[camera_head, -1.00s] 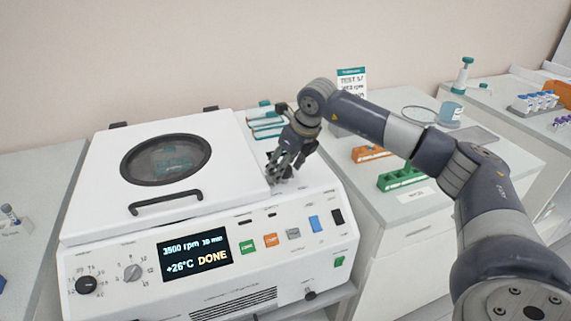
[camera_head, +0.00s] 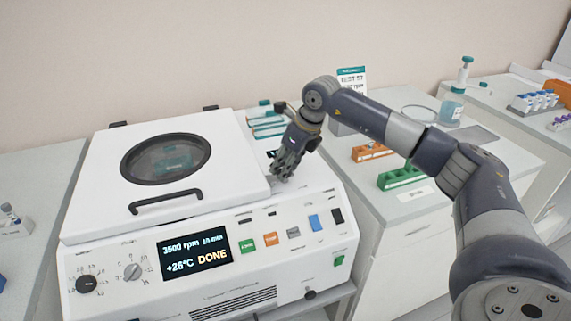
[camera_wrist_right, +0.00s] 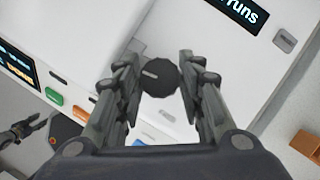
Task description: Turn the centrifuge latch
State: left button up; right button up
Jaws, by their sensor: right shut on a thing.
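The centrifuge (camera_head: 235,207) is a white machine with its lid (camera_head: 110,178) down. Its latch (camera_wrist_right: 160,77) is a round black knob with a pale mark, on the white top right of the lid. My right gripper (camera_wrist_right: 162,84) is shut on the latch, one finger on each side. In the head view the right gripper (camera_head: 283,176) points down at the machine's right top and hides the latch. A dark jointed shape, perhaps my left gripper (camera_wrist_right: 22,130), shows at the left edge of the right wrist view; its jaws are unclear.
The display (camera_head: 193,252) reads DONE, above the front edge. Colored buttons stand right of it. A green rack (camera_head: 402,177) and an orange rack (camera_head: 370,153) stand on the right counter. The lid handle (camera_head: 166,201) is at the lid's front.

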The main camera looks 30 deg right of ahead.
jog(key=n+y, duration=0.1)
jog(key=n, duration=0.3)
jog(key=shift+w+n+g+p, duration=0.1)
jog(key=shift+n+g+p, duration=0.2)
jog(key=shift+g, duration=0.1)
jog(key=n+g+y, duration=0.1)
jog(key=n, duration=0.2)
jog(key=shift+n, duration=0.3)
jog(key=n+g, duration=0.1)
jog(key=n, duration=0.3)
jog(key=shift+w+d+g+y+p, duration=0.1)
jog(key=shift+w+g+y+p, duration=0.05)
jog(key=shift+g+y+p, duration=0.2)
jog(key=shift+n+g, duration=0.65)
jog(key=shift+n, duration=1.15)
jog(key=o, duration=1.1)
jog(key=shift+c, duration=0.2)
jog(key=v, duration=0.7)
jog(key=shift+r, duration=0.2)
